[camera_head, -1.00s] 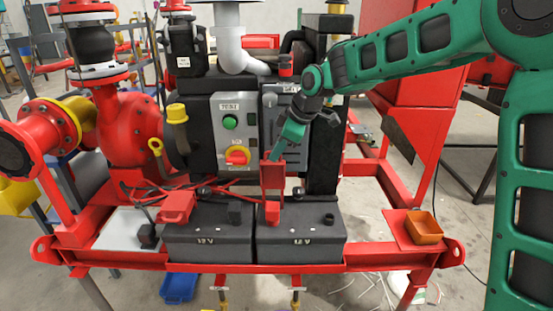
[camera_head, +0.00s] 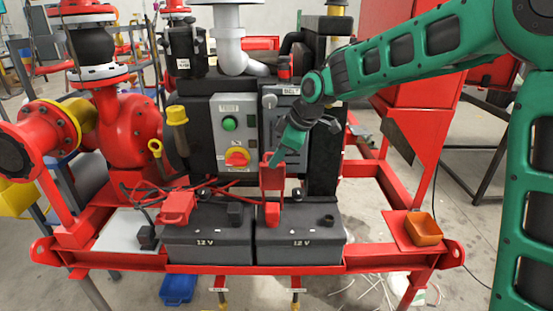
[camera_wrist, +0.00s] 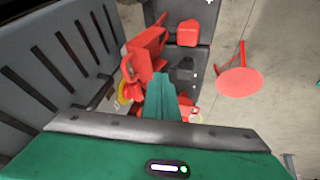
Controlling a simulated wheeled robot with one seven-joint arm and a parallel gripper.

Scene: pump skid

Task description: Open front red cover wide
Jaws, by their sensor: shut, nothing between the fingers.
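A red cover (camera_head: 272,176) stands upright above its red base (camera_head: 272,212) on the right 12 V battery (camera_head: 300,243). My gripper (camera_head: 276,160) is shut with nothing in it, its tip at the top edge of the upright cover. Contact is likely, but I cannot tell for sure. A second red cover (camera_head: 176,206) sits on the left battery (camera_head: 208,247). In the wrist view the shut green fingers (camera_wrist: 170,92) point at red parts (camera_wrist: 147,50) in front of a dark battery; I cannot tell which cover these are.
A grey control panel (camera_head: 232,135) with a green button and red-yellow switch stands behind the batteries. Red cables (camera_head: 150,190) run at the left. The space above the right battery's right half is clear.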

